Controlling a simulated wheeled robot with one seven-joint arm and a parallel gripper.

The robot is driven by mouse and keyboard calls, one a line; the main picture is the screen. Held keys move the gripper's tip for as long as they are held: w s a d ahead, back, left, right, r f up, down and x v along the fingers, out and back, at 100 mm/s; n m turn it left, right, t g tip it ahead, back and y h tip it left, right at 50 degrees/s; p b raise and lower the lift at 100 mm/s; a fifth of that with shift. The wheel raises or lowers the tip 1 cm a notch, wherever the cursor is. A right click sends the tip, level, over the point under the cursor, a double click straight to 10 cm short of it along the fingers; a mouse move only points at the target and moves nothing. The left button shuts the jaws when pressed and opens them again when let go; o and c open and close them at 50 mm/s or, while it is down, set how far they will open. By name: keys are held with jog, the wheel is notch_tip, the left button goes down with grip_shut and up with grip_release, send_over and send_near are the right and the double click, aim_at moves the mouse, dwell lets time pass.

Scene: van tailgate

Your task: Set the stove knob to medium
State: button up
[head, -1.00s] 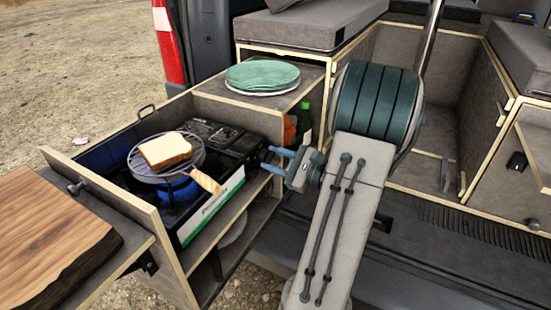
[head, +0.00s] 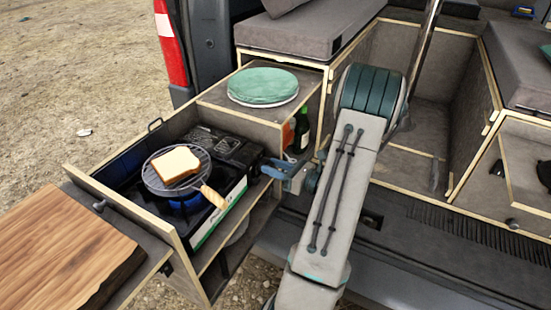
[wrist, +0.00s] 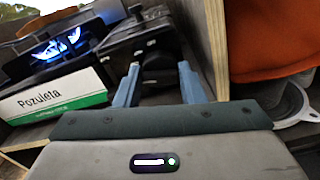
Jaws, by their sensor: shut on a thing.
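The black camp stove (head: 230,146) sits in the pull-out drawer at the left of the head view. Its burner is lit, with a blue flame (wrist: 55,46) in the wrist view. My gripper (head: 272,168) is at the stove's right end, in front of its control side. In the wrist view my gripper's two blue fingers (wrist: 158,70) stand on either side of a dark knob (wrist: 157,77) and are shut on it. The knob's pointer and setting marks cannot be made out. In the head view the knob is hidden by my gripper.
A round grill (head: 153,181) with a slice of bread (head: 175,164) and a wooden handle stands over the burner. Green plates (head: 263,86) lie on the cabinet behind. A bottle (head: 302,130) stands close behind my gripper. A wooden board (head: 65,245) is at front left.

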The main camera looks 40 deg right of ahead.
jog(key=shift+r+m+p, duration=0.1)
jog(key=shift+m+p, duration=0.7)
jog(key=shift+m, duration=0.2)
jog(key=o, duration=1)
jog(key=shift+s+d, duration=0.1)
jog(key=b+v, duration=0.1)
jog(key=v, duration=1.2)
jog(key=shift+s, duration=0.35)
